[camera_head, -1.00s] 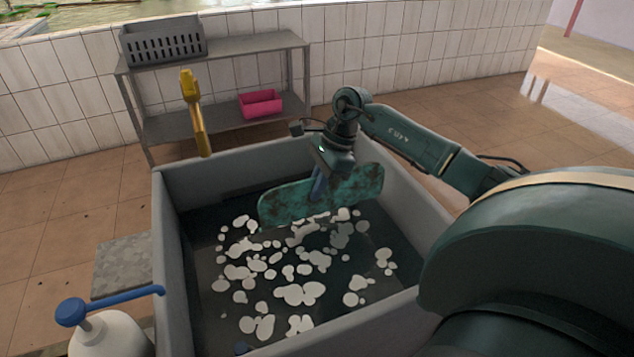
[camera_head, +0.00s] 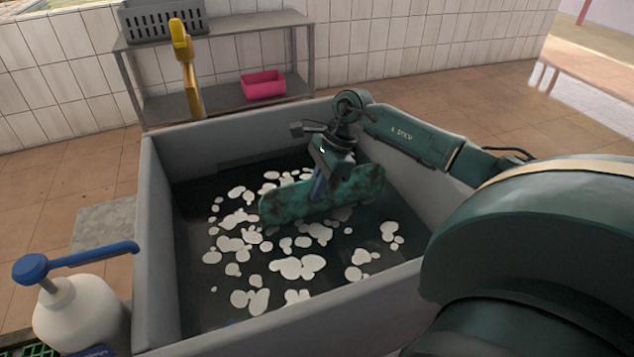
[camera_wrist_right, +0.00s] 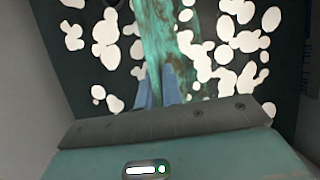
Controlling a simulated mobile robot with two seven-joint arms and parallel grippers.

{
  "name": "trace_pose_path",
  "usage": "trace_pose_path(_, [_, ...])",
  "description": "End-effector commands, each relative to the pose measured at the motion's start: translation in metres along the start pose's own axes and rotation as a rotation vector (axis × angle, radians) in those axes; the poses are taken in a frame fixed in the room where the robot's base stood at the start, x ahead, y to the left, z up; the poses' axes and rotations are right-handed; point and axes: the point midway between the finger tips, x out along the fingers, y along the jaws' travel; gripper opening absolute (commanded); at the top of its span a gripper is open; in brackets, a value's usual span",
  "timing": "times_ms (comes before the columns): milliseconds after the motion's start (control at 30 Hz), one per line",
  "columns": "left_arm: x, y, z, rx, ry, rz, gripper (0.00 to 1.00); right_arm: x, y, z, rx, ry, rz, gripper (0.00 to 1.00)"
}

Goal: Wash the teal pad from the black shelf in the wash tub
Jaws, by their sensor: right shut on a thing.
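The teal pad (camera_head: 345,196) is a long, rounded slab with brown stains. It is inside the grey wash tub (camera_head: 158,235), tilted on its long edge, over dark water with white foam patches (camera_head: 240,222). My right gripper (camera_head: 318,190) is shut on the pad from above. In the right wrist view its blue fingers (camera_wrist_right: 158,88) close on the pad (camera_wrist_right: 155,45), with foam on both sides. Whether the pad's lower edge is under the water I cannot tell. My left gripper is not in view.
A grey rack (camera_head: 215,98) holds a grey crate (camera_head: 162,22) and a pink bin (camera_head: 263,86). A white pump bottle (camera_head: 80,312) with a blue top stands left of the tub.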

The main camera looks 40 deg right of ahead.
Motion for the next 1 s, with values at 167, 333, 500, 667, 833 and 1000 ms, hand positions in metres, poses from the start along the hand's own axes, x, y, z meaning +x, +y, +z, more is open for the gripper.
trace_pose_path(167, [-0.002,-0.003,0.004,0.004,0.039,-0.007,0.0,0.021,0.002,-0.008,0.002,0.0,-0.001,0.0])
trace_pose_path(333, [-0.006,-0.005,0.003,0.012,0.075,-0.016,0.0,0.035,0.003,-0.013,0.004,0.0,-0.001,0.0])
trace_pose_path(500, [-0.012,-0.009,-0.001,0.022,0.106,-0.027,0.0,0.043,0.003,-0.016,0.006,0.0,-0.003,0.0])
trace_pose_path(667, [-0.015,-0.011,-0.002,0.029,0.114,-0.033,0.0,0.045,0.004,-0.017,0.007,0.0,-0.003,0.0])
trace_pose_path(833, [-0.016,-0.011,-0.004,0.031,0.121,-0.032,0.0,0.045,0.004,-0.017,0.007,0.0,-0.002,0.0])
trace_pose_path(1000, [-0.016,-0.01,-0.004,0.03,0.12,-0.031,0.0,0.045,0.004,-0.018,0.008,0.001,-0.002,0.0])
